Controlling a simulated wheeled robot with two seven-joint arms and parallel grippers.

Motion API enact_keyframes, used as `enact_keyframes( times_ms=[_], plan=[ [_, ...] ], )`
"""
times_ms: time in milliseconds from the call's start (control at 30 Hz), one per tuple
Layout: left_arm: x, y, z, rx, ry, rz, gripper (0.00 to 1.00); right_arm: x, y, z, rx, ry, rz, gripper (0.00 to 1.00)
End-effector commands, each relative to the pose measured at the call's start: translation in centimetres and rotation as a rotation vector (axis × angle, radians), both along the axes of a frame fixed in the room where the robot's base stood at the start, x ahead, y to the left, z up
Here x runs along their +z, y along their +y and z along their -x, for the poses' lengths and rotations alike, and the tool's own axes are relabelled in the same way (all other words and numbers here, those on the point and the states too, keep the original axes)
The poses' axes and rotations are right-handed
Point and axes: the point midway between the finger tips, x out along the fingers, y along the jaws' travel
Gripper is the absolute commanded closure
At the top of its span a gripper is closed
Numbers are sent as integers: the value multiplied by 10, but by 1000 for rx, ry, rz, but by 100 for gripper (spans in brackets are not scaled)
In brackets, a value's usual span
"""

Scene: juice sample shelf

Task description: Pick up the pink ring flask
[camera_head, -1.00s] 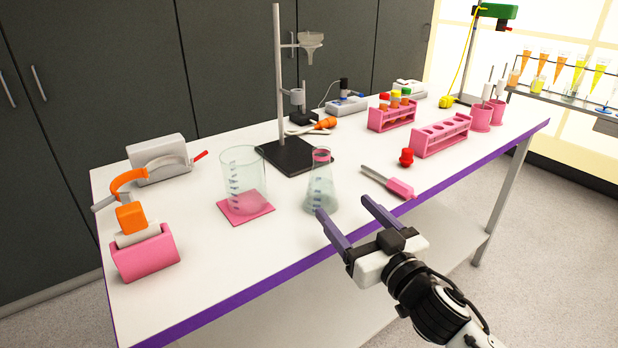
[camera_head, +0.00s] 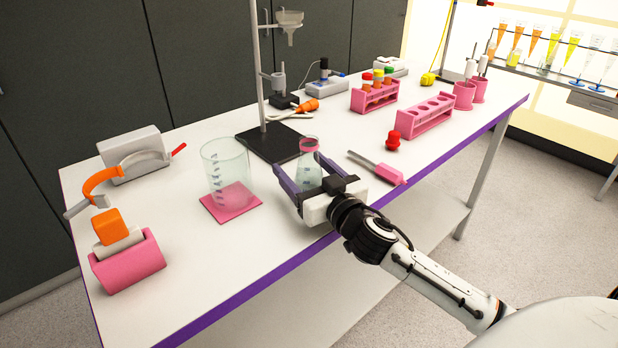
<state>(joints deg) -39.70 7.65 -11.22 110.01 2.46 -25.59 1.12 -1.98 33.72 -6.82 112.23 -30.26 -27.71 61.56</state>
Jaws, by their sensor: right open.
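The pink ring flask (camera_head: 309,172) is a clear conical glass flask with a pink ring at its neck. It stands upright near the front edge of the white table. My right gripper (camera_head: 299,165) is open, with one purple finger on each side of the flask. I cannot tell whether either finger touches the glass. The gripper body hides the flask's base. My left gripper is not in view.
A large beaker (camera_head: 226,172) stands on a pink mat (camera_head: 222,212) left of the flask. A stand with a black base (camera_head: 270,143) is close behind it. A pink-handled tool (camera_head: 388,174) lies to the right. Pink tube racks (camera_head: 425,119) stand farther back.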

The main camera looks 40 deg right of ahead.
Motion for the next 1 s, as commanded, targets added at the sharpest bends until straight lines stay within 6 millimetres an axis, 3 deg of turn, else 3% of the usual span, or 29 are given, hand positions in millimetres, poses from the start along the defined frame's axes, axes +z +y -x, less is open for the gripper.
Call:
enact_keyframes(
  times_ms=[100, 333, 667, 1000],
  plan=[
    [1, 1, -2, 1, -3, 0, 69, 0, -1, -9, -1, 0, 2, 29],
    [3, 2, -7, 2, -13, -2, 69, -1, -1, -10, 0, 1, 1, 29],
    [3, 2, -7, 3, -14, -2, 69, -1, -1, -10, 0, 1, 1, 83],
    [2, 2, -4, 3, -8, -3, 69, 2, -1, -10, 1, -3, 1, 83]
  ],
)
